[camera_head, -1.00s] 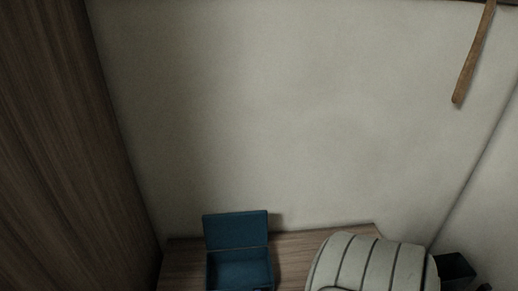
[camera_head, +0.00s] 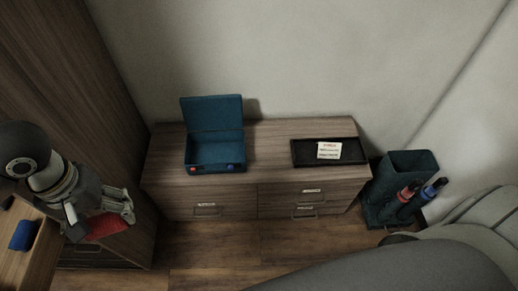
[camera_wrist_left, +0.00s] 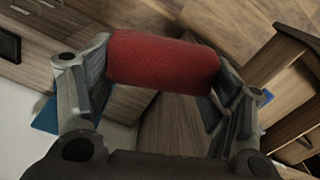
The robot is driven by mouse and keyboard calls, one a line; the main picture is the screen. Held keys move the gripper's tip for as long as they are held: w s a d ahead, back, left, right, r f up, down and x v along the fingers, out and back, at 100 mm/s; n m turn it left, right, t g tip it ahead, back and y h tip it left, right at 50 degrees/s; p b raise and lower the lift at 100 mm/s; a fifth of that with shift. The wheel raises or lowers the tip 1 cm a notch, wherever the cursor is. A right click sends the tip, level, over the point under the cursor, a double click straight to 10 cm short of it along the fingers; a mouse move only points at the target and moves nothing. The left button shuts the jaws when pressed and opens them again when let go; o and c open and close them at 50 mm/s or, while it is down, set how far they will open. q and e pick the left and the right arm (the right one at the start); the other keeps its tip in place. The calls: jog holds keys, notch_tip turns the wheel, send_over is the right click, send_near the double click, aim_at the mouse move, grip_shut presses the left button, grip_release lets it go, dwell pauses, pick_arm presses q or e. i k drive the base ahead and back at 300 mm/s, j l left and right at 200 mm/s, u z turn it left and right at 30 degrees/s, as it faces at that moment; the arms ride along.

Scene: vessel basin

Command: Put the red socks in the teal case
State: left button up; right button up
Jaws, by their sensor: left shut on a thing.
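The teal case (camera_head: 212,154) stands on top of the low wooden dresser with its lid raised against the wall side. A red and a blue button-like spot show on its front. My left gripper (camera_head: 122,212) is at the left, lower and nearer than the dresser, apart from the case. It is shut on the red socks (camera_head: 104,226), a rolled red knit bundle. In the left wrist view the socks (camera_wrist_left: 163,62) lie across between the two fingers of the gripper (camera_wrist_left: 165,75). My right gripper is not in view.
A black tray (camera_head: 300,153) with a white card lies on the dresser (camera_head: 265,135), right of the case. A dark teal bin (camera_head: 410,165) with red and blue items stands at the right. A blue roll (camera_head: 24,235) lies on a wooden surface at lower left. A tall wooden cabinet (camera_head: 70,80) rises at left.

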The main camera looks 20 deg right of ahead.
aim_at(218, 160)
jog(key=i+j+z, duration=0.1)
jog(key=z, duration=0.3)
jog(key=i+j+z, duration=0.2)
jog(key=z, duration=0.2)
jog(key=i+j+z, duration=0.15)
jog(key=z, duration=0.2)
jog(key=j, duration=0.1)
